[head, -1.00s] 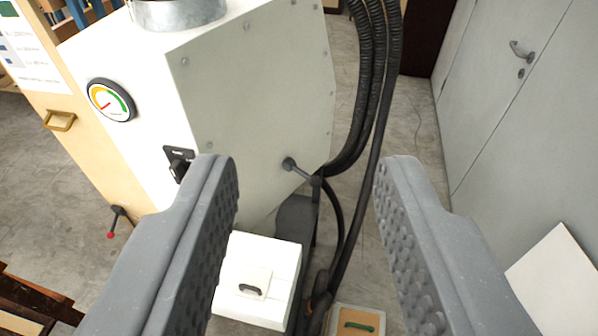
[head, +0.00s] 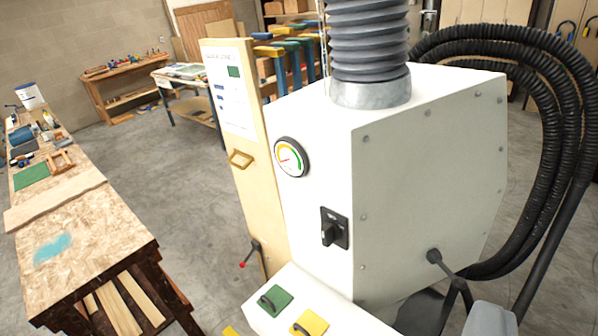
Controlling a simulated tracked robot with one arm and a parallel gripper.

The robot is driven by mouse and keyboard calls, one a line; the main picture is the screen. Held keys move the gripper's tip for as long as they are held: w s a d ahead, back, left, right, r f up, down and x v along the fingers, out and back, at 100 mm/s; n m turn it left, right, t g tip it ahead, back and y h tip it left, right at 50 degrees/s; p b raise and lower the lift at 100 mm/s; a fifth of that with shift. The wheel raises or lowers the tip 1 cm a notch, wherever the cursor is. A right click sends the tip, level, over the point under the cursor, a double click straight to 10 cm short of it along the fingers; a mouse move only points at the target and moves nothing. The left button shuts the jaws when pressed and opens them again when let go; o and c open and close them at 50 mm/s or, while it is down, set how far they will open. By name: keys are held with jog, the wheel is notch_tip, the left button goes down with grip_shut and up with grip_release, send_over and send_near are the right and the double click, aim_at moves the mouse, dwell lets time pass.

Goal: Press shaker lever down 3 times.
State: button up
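A white machine cabinet (head: 420,165) stands right of centre, with a round gauge (head: 291,157) and a black switch (head: 334,229) on its front. A black lever (head: 446,266) with a round end is on its right side and slants down to the right. A second lever with a red ball tip (head: 249,256) hangs low by the tan panel left of the machine. The frames do not label either as the shaker lever. Only one grey fingertip of my gripper (head: 490,320) shows, at the bottom right below the black lever, with no contact visible. The other finger is out of frame.
Black hoses (head: 565,130) loop down along the machine's right side. A ribbed duct (head: 368,45) rises from its top. A white box (head: 345,324) with green and yellow handled pieces stands in front. A workbench (head: 100,240) is at left. Open floor (head: 205,215) lies between.

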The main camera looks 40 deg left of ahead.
grip_shut()
dwell(1.7)
